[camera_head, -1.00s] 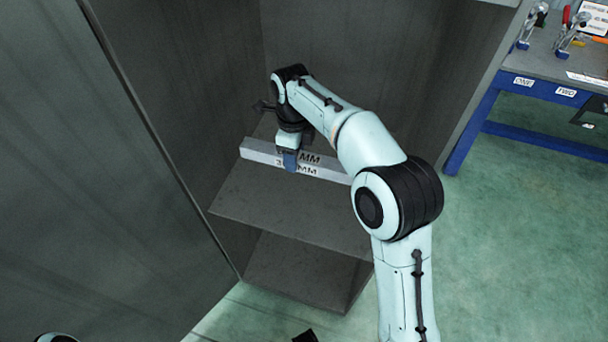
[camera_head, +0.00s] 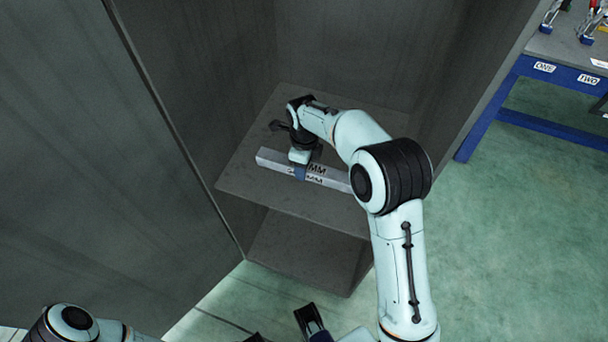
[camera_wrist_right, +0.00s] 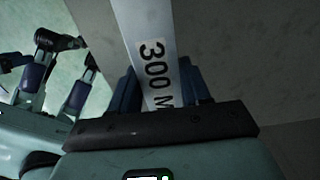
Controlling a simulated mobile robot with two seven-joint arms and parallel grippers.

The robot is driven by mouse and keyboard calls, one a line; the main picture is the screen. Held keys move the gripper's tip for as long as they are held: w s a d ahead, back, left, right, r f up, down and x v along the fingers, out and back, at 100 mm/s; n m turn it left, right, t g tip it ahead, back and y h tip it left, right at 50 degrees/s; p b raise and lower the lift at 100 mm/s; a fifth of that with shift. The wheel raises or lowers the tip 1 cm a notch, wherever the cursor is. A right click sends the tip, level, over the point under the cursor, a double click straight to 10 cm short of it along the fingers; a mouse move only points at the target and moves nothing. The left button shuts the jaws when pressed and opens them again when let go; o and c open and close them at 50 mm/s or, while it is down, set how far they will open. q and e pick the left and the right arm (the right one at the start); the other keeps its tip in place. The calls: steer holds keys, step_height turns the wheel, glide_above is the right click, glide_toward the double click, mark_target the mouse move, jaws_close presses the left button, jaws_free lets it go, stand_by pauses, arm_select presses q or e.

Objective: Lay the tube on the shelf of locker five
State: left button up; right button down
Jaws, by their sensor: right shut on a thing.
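The tube (camera_head: 273,161) is a grey square bar with a "300 MM" label, lying level over the shelf (camera_head: 240,180) inside the grey locker. My right gripper (camera_head: 301,172) points down and is shut on it. In the right wrist view the tube (camera_wrist_right: 145,30) runs between the blue fingers. It seems on or just above the shelf; I cannot tell if they touch. My arm hides its right end. My left gripper (camera_head: 283,328) is low in front of the locker, fingers apart and empty; its fingers also show in the right wrist view (camera_wrist_right: 62,78).
The locker's side wall (camera_head: 160,60) stands left of the shelf, and another wall (camera_head: 445,90) right of it. A lower compartment floor (camera_head: 305,255) lies below. A blue-framed bench (camera_head: 560,75) with tools stands at the right. The green floor (camera_head: 510,240) is clear.

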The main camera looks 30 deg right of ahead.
steer(key=shift+f+b, duration=0.3)
steer(key=shift+f, duration=2.1)
steer(key=c, duration=0.5)
jaws_free()
steer(key=shift+f, duration=0.1)
step_height(320, 180, up, 12)
steer(key=shift+r+p, duration=0.1)
steer(key=shift+p, duration=0.8)
